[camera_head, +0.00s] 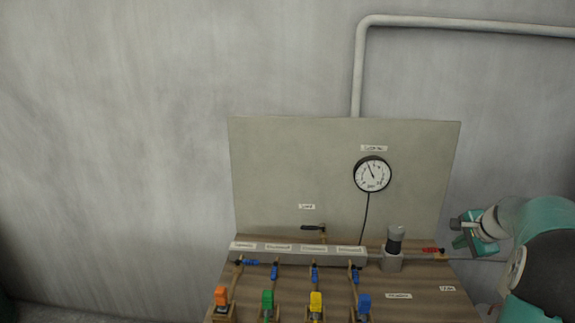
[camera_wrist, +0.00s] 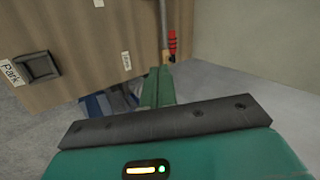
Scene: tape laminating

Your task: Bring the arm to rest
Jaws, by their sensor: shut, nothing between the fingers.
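My gripper (camera_head: 458,232) is at the right of the head view, at the end of my teal arm, beside the right edge of the wooden bench (camera_head: 432,292). Its green fingers (camera_wrist: 158,72) are shut and empty in the wrist view. A red valve handle (camera_head: 432,250) lies just left of the gripper, on the pipe; it also shows in the wrist view (camera_wrist: 172,44), just beyond the fingertips. I cannot tell exactly how far apart they are.
A grey panel (camera_head: 290,165) with a gauge (camera_head: 372,174) stands behind the bench. A manifold (camera_head: 290,250), blue-handled valves and several coloured connectors sit on the bench. A dark square holder (camera_wrist: 40,67) beside a "Park" label (camera_wrist: 10,73) shows in the wrist view.

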